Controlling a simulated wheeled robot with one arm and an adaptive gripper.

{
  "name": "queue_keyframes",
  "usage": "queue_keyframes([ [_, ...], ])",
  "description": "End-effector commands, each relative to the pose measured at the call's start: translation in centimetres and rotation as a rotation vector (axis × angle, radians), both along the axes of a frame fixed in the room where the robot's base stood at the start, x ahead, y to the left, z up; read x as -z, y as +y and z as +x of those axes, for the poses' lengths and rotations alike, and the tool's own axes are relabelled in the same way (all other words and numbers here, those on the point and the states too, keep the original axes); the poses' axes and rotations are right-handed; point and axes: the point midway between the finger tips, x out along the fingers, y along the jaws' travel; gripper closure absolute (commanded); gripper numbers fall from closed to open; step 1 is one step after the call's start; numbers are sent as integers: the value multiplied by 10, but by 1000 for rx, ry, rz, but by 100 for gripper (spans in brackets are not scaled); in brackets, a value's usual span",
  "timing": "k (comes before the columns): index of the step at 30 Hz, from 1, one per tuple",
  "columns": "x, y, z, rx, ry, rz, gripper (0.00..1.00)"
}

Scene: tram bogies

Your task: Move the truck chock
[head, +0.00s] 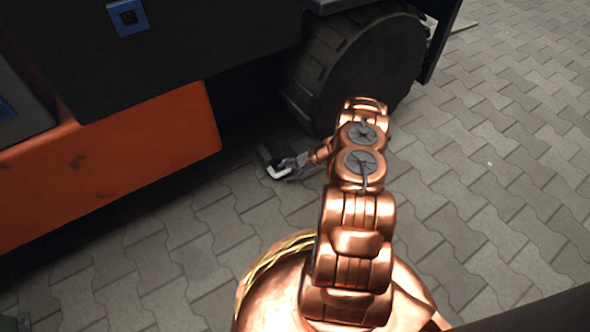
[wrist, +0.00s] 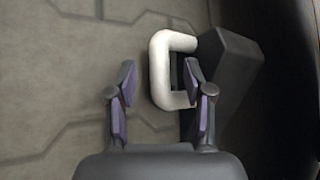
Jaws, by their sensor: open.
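The truck chock is a dark block (wrist: 228,68) with a pale, squared loop handle (wrist: 158,50) on its left side in the wrist view. In the head view the chock's handle (head: 277,173) shows on the paving, by the dark wheel (head: 372,72) under the vehicle. My gripper (wrist: 158,72) is open, with purple-padded fingers. Its left finger is outside the handle, and its right finger overlaps the handle's opening. The handle's long bar appears between them, and I cannot tell whether either finger touches it. In the head view my gripper (head: 290,168) is low at the chock.
The vehicle's dark body and orange panel (head: 130,160) stand above and left of the chock. The wheel is close behind it. Grey interlocking paving (head: 500,170) lies open on the right. A dark surface fills the wrist view's right edge.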

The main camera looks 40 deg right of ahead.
Motion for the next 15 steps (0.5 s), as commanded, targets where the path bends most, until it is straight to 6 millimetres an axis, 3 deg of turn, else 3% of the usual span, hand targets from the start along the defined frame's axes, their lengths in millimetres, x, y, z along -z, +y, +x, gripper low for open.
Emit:
queue_keyframes([
  [4,9,9,6,-2,0,1,48],
  [15,10,12,9,1,0,2,48],
])
